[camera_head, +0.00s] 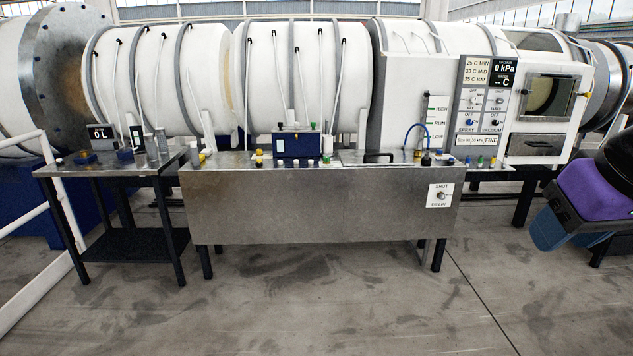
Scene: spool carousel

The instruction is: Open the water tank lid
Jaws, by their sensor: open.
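The water tank (320,205) is a long grey metal box on dark legs in the middle of the view. Its top holds a flat metal lid (352,158) with a dark handle (379,157) right of centre. The lid appears to lie flat, level with the tank top. A "SHUT / DRAIN" valve panel (440,195) is on the tank's front at the right. Part of my arm, purple, black and blue, shows at the right edge, well away from the lid. My gripper's fingers are not in view.
A blue box (298,145), small coloured caps and a blue hose (416,128) stand on the tank top near the lid. A side table (110,165) is at left, beside a white railing (55,200). White cylinders (300,75) line the back. The floor in front is clear.

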